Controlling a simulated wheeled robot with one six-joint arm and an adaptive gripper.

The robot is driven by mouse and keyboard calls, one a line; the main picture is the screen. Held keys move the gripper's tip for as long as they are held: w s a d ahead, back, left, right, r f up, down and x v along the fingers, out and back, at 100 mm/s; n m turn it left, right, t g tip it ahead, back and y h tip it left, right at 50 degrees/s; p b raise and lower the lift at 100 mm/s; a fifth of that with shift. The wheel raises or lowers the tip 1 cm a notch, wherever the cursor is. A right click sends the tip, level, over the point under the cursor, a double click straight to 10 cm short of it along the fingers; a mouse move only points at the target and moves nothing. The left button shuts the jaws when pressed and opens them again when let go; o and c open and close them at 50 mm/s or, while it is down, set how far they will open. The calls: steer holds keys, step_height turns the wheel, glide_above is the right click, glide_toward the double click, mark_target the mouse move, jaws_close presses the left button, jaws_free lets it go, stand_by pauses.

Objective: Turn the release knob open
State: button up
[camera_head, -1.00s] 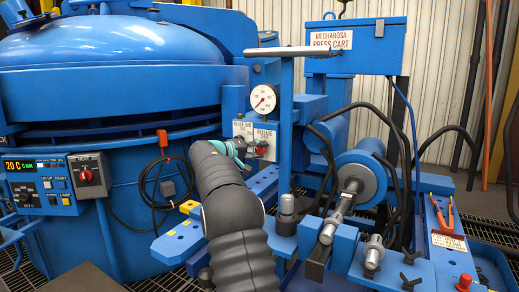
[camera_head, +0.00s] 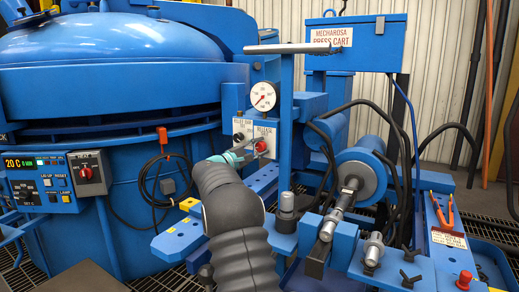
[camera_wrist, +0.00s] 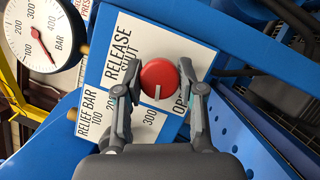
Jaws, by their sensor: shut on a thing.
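The red round release knob (camera_wrist: 160,76) sits on a white label plate with "RELEASE", "SHUT" and part of "OPEN" in the wrist view. Its white mark points toward the bottom of that picture, between the SHUT and OPEN words. My gripper (camera_wrist: 160,84) is shut on the knob, with one finger on each side of it. In the head view the knob (camera_head: 262,146) shows at the end of my gripper (camera_head: 250,153), on the panel below the gauge. My wrist hides part of the panel there.
A pressure gauge (camera_head: 263,96) stands just above the panel, and a dark relief knob (camera_head: 239,138) is left of the release knob. A blue post with a long grey handle (camera_head: 294,49) rises close to the right. The big blue furnace (camera_head: 110,70) fills the left.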

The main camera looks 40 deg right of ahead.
steer(key=shift+n+t, duration=0.3)
steer(key=shift+n, duration=0.4)
steer(key=o, duration=1.1)
steer(key=shift+o, duration=0.2)
steer(key=shift+a, duration=0.1)
steer(key=v, duration=1.2)
steer(key=shift+f, duration=0.2)
